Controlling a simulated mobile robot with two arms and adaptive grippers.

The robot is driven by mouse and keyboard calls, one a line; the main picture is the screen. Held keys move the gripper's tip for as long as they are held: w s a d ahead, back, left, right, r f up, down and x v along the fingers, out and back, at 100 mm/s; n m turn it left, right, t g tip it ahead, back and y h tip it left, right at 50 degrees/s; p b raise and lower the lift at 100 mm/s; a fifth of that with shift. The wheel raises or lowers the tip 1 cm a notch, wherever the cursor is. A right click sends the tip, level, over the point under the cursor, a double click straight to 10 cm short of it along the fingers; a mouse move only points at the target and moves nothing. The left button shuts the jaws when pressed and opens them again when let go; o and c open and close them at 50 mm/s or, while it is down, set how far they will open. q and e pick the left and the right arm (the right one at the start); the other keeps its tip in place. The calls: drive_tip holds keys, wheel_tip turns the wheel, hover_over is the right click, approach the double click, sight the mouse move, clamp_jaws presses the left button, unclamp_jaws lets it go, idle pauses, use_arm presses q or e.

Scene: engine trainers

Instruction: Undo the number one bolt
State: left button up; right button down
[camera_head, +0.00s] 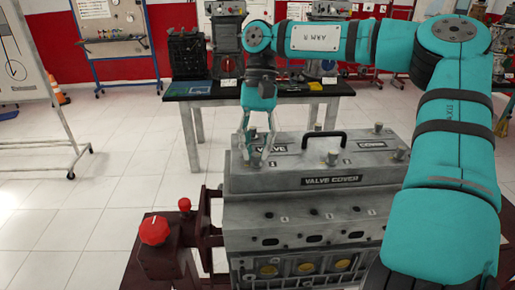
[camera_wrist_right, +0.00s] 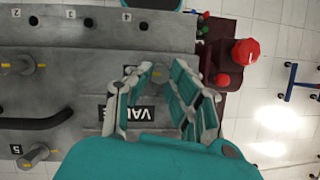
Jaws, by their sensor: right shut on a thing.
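The grey valve cover (camera_head: 334,180) sits on top of the engine block (camera_head: 300,222), with a black handle and several upright bolts. My right gripper (camera_head: 258,148) reaches down at the cover's left end, with its fingers closed around a bolt (camera_head: 255,160) there. The bolt's number cannot be read. In the right wrist view, the teal and grey fingers (camera_wrist_right: 160,82) converge over the cover's end and hide most of the bolt. Other bolts stand free at the front middle (camera_head: 332,158) and the front right (camera_head: 399,155). My left gripper is not in view.
A red knob (camera_head: 154,230) and a smaller red knob (camera_head: 184,204) rise from the dark red stand at the left. A black-topped table (camera_head: 210,92) with equipment stands behind the engine. A white board on legs (camera_head: 30,80) is at far left.

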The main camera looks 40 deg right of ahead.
drive_tip(key=shift+n, duration=0.6)
drive_tip(key=c, duration=1.2)
unclamp_jaws()
drive_tip(key=v, duration=1.2)
drive_tip(key=shift+w+a, duration=0.2)
drive_tip(key=shift+a, duration=0.05)
